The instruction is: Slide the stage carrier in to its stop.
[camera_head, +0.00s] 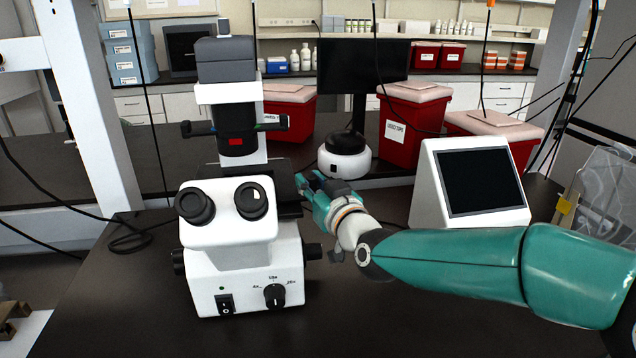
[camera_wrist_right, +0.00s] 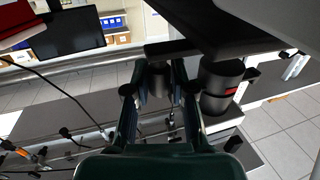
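A white microscope (camera_head: 240,245) stands on the dark bench left of centre in the head view. Its dark stage (camera_head: 285,185) lies behind the eyepieces, partly hidden by them. I cannot make out the stage carrier as a separate part. My right gripper (camera_head: 308,184) is at the right side of the stage, pointing left and away. In the right wrist view my right gripper (camera_wrist_right: 159,75) has its fingers apart, with a dark rounded part (camera_wrist_right: 158,84) between or beyond them; contact is unclear. My left gripper is in neither view.
A round white device (camera_head: 344,163) sits behind the gripper. Red bins (camera_head: 408,128) and a black monitor (camera_head: 355,66) stand further back. Bench front at centre right is clear.

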